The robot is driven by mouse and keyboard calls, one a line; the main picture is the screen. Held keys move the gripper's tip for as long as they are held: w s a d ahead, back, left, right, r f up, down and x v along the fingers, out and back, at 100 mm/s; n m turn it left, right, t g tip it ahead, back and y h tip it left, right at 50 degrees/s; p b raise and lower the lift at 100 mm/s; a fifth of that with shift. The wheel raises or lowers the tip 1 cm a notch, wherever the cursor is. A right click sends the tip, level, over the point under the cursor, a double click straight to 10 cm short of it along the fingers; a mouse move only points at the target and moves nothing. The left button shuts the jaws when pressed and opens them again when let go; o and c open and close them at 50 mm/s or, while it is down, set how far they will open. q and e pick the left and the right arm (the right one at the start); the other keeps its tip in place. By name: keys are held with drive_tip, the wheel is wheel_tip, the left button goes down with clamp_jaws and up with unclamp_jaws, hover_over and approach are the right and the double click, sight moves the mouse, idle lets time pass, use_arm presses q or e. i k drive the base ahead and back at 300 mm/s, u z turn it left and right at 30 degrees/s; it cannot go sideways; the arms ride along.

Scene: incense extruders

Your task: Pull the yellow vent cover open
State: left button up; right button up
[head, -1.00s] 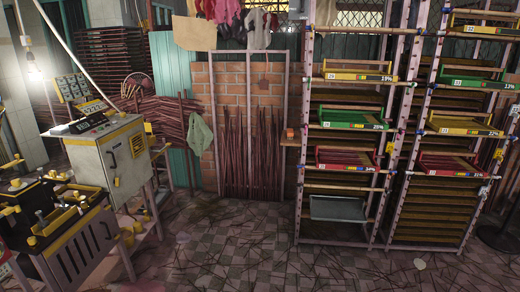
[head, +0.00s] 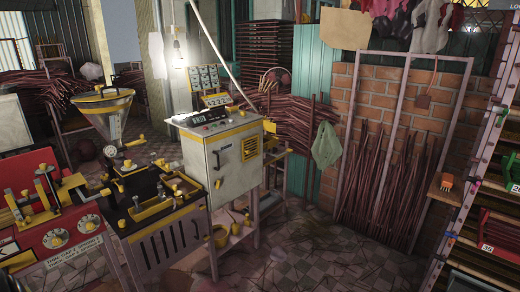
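The yellow vent cover (head: 250,148) is a small slatted panel on the right-hand side face of a pale grey control cabinet (head: 223,180). It looks flat against the cabinet. The cabinet has yellow trim, a dark handle on its front face and a sloped control panel on top. It stands in the middle of the head view. Neither of my grippers is in view.
A black and yellow extruder machine (head: 165,235) stands in front of the cabinet at the left. A red machine with dials (head: 60,240) is at the far left. A rack (head: 470,190) stands at the right. The tiled floor (head: 330,255) right of the cabinet is open.

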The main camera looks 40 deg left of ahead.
sight(248, 152)
drive_tip(key=u, duration=0.5)
drive_tip(key=i, duration=0.35)
drive_tip(key=u, duration=0.9)
drive_tip(key=i, duration=0.5)
drive_tip(key=u, duration=0.2)
drive_tip(key=i, duration=2.05)
drive_tip(key=z, duration=0.05)
